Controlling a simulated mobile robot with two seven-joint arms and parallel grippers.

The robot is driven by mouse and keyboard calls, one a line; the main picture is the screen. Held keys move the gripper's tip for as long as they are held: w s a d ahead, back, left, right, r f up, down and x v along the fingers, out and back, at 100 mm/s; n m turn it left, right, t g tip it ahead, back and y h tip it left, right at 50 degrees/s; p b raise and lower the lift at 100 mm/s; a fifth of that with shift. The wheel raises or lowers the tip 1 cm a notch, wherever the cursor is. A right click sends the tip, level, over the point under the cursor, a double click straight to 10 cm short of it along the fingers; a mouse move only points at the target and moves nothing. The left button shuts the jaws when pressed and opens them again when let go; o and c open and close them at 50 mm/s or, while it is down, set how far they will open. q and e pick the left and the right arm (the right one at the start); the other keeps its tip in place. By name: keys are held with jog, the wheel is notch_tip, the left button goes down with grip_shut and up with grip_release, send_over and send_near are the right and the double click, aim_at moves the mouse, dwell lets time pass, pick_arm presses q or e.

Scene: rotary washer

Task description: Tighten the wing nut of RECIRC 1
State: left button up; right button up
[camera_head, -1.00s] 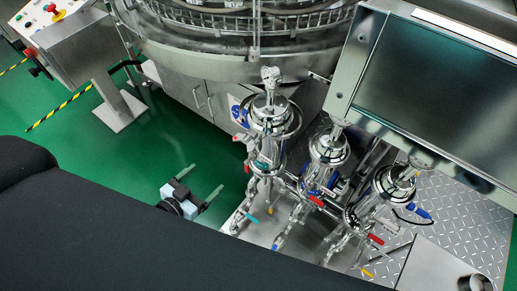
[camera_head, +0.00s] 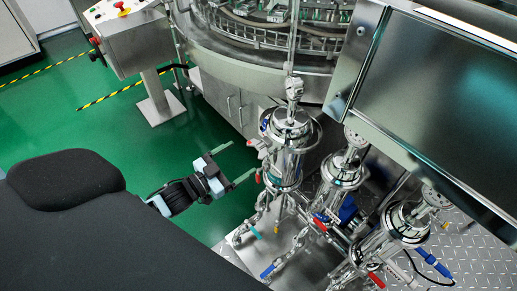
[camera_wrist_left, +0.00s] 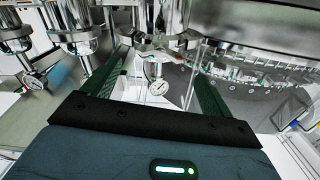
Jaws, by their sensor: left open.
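Three shiny steel filter housings stand in a row in the head view: the left one (camera_head: 286,155), the middle one (camera_head: 342,172) and the right one (camera_head: 404,222). No label can be read, so I cannot tell which is RECIRC 1. The wing nut is too small to make out. My left gripper (camera_head: 240,163) is open and empty, just left of the left housing and apart from it, with its fingers pointing toward it. My right gripper is not in view.
Red-handled valves (camera_head: 320,224) and pipes crowd the housings' lower parts. The round washer machine (camera_head: 255,50) stands behind, and a large steel cabinet (camera_head: 450,100) overhangs at right. A control box (camera_head: 125,35) stands at back left. Green floor (camera_head: 90,125) is clear at left.

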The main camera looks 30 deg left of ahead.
aim_at(252, 151)
pick_arm(q)
jog(key=shift+w+d, duration=0.15)
jog(key=shift+w, duration=0.3)
jog(key=shift+x, duration=3.35)
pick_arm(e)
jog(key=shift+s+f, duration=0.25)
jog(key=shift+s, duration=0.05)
pick_arm(q)
jog(key=shift+c, duration=0.4)
jog(key=c, duration=0.9)
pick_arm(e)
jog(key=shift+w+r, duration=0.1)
